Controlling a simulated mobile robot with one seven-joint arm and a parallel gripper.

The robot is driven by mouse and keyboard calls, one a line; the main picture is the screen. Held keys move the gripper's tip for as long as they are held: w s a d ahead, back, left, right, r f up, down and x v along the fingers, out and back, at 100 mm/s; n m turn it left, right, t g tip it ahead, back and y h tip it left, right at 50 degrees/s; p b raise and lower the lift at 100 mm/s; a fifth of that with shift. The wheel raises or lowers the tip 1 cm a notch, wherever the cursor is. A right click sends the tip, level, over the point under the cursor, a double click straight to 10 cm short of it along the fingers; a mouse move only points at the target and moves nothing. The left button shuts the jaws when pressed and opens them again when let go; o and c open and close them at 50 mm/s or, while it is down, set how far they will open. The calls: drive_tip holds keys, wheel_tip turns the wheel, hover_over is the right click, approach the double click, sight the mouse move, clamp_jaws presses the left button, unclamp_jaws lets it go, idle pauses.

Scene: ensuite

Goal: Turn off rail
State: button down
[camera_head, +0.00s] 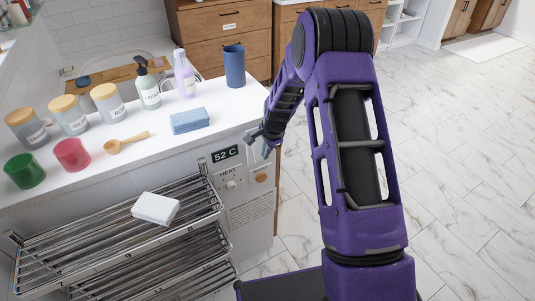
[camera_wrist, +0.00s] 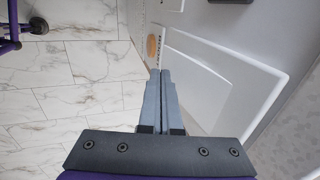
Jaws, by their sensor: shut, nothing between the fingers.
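The chrome heated rail (camera_head: 120,240) stands at the front of the white counter in the head view. Its control panel (camera_head: 238,172) has a display (camera_head: 225,154) reading 52 C. Below is a knob (camera_head: 231,184) labelled HEAT and an orange-brown oval button (camera_head: 262,177). My gripper (camera_head: 266,150) is in front of the panel's upper right, near the button. In the wrist view my gripper (camera_wrist: 160,72) is shut and empty. Its tips lie just below the oval button (camera_wrist: 153,46) in the picture. I cannot tell whether they touch the panel.
A white folded cloth or sponge (camera_head: 156,208) lies on the rail. The counter holds jars, cups, a wooden scoop (camera_head: 127,142), a blue sponge (camera_head: 190,120), bottles and a blue tumbler (camera_head: 234,66). The marble floor (camera_head: 470,190) to the right is clear.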

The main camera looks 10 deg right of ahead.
drive_tip(key=shift+w+a+f+t+b, duration=0.1)
drive_tip(key=shift+w+t+b, duration=0.1)
drive_tip(key=shift+t+b, duration=0.4)
drive_tip(key=shift+r, duration=0.8)
